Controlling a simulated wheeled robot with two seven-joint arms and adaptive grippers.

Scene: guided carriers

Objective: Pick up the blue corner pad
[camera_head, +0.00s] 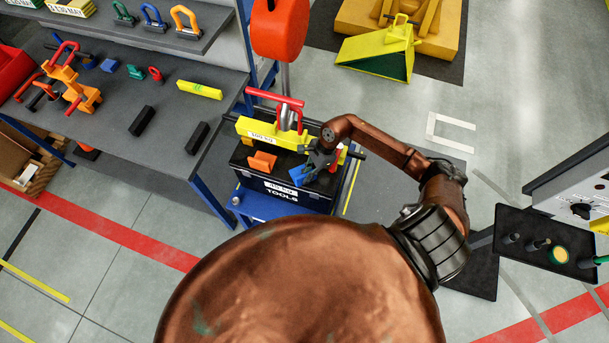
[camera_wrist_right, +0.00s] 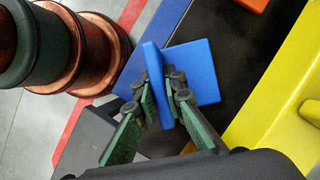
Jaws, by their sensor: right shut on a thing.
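The blue corner pad (camera_head: 302,175) is at the front of the black tool box (camera_head: 268,185), just right of an orange corner pad (camera_head: 262,161). My right gripper (camera_head: 318,166) is over it. In the right wrist view, the fingers (camera_wrist_right: 162,100) are shut on the upright plate of the blue corner pad (camera_wrist_right: 205,75), one finger on each side. A flat blue plate extends to the right of the fingers. I cannot tell whether the pad touches the box lid. My left gripper is not in view.
A yellow beam (camera_head: 256,130) with a red handle lies behind the pads, close to my gripper. An orange-red hoist body (camera_head: 279,30) hangs above it. A grey workbench (camera_head: 165,120) with clamps and black blocks stands left. A control panel (camera_head: 545,240) stands right.

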